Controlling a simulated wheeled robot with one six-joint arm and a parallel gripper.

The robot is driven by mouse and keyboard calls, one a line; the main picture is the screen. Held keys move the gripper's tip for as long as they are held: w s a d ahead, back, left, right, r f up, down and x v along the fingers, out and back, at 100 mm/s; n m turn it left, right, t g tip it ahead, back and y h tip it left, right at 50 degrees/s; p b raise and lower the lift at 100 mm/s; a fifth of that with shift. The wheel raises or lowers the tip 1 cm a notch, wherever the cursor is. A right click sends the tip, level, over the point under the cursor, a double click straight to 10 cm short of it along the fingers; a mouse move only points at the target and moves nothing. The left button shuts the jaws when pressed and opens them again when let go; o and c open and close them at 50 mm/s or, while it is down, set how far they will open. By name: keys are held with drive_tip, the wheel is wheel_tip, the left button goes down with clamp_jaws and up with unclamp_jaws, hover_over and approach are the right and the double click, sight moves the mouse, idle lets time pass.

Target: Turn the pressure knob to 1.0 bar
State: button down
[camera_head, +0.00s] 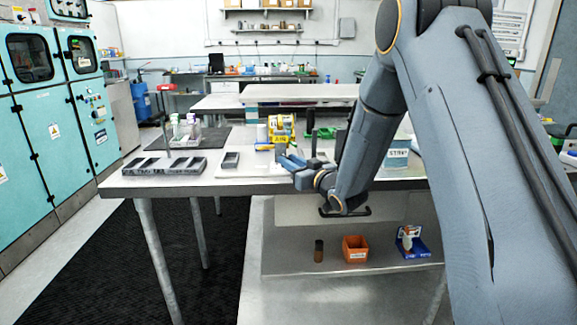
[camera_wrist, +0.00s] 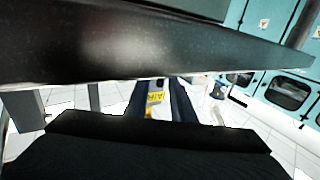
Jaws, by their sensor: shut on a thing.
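A yellow air unit (camera_head: 281,124) with a yellow AIR label stands on the workbench in the head view, just beyond my gripper (camera_head: 286,160). My gripper reaches in low from the right and its jaws are shut at the front of this unit.
A dark tray with compartments (camera_head: 140,166) and a small dark block (camera_head: 231,159) are left on the bench. A START box (camera_head: 396,160) stands right of my arm. An orange bin (camera_head: 355,248) is on the lower shelf.

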drive_tip(key=shift+w+d+n+g+y+b, duration=0.15)
drive_tip(key=shift+d+n+g+y, duration=0.05)
drive_tip(key=shift+n+g+y, duration=0.75)
drive_tip(key=shift+w+d+n+g+y+b, duration=0.2)
drive_tip(key=shift+n+g+y, duration=0.55)
drive_tip(key=shift+y, duration=0.4)
drive_tip(key=c, duration=1.5)
unclamp_jaws()
drive_tip(key=v, duration=0.7)
drive_tip(key=shift+w+b, duration=0.1)
drive_tip(key=shift+b, duration=0.2)
drive_tip(key=shift+s+d, duration=0.35)
drive_tip(key=shift+a, duration=0.1)
